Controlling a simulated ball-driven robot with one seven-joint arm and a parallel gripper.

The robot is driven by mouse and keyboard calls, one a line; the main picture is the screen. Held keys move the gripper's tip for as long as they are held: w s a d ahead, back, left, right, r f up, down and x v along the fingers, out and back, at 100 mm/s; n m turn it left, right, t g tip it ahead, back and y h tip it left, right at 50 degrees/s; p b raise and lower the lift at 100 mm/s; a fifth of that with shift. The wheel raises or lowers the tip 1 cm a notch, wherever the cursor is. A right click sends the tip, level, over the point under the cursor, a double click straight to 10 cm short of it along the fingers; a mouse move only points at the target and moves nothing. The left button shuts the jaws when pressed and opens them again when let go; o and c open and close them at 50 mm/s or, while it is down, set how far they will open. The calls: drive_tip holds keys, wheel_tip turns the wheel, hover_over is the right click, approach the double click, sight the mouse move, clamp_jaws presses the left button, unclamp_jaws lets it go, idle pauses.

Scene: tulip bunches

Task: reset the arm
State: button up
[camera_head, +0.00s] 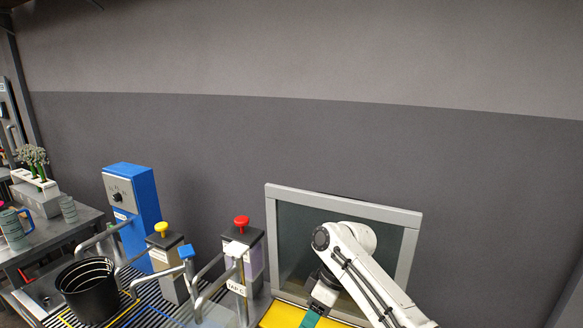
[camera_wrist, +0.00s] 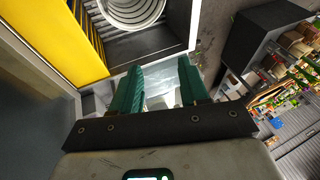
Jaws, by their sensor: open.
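My arm, white with dark cables, reaches in from the lower right in the head view. My gripper shows there only as a bit of green at the bottom edge, over a yellow surface (camera_head: 283,314). In the wrist view my gripper (camera_wrist: 160,88) has two green fingers set well apart with nothing between them. A bright metal surface lies beyond the fingertips. The yellow panel (camera_wrist: 70,40) is at the left of that view.
A grey-framed dark panel (camera_head: 412,245) stands behind my arm. A red-knobbed tap post (camera_head: 242,222), a yellow-knobbed post (camera_head: 161,229), a blue box (camera_head: 133,205) and a black bucket (camera_head: 90,300) stand to the left. A dark box (camera_wrist: 262,42) is at right in the wrist view.

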drive_tip(key=s+a+f+m+b, duration=0.1)
drive_tip(key=s+a+f+m, duration=0.1)
drive_tip(key=s+f, duration=0.75)
drive_tip(key=s+d+f+m+t+b, duration=0.1)
drive_tip(key=s+d+f+m+t, duration=0.1)
drive_tip(key=s+d+f+m, duration=0.45)
drive_tip(key=s+d+m+h, duration=0.2)
drive_tip(key=s+d, duration=0.7)
drive_tip(key=s, duration=0.4)
drive_tip(key=s+d+f+m+t+h+b, duration=0.1)
drive_tip(key=s+d+m+h, duration=0.2)
drive_tip(key=s+d, duration=0.6)
drive_tip(key=s, duration=0.4)
drive_tip(key=shift+s+d+m+b, duration=0.2)
drive_tip(key=shift+d+m+b, duration=0.1)
drive_tip(key=shift+d+m, duration=0.05)
